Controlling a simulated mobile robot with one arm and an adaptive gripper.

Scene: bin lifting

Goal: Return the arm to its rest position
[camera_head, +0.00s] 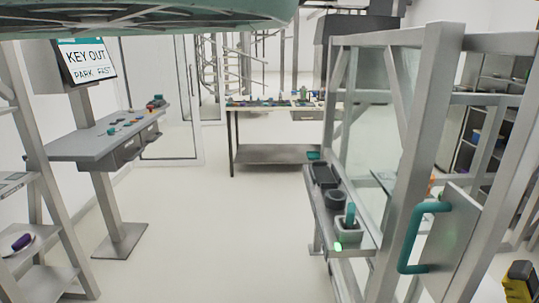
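My gripper is not visible in the head view, so I cannot see whether it holds anything. A large teal-green curved shape (150,18) spans the top left edge of the view, very close to the camera. I cannot tell whether it is a bin or a part of me. A yellow and black piece (520,281) shows at the bottom right corner, cut off by the edge. I cannot tell what it is.
A metal-framed glass enclosure (436,110) with a teal handle (410,240) and a low shelf (318,208) stands close on the right. A grey console (95,141) and rack (45,170) stand left. A workbench (270,155) is ahead. The floor between is clear.

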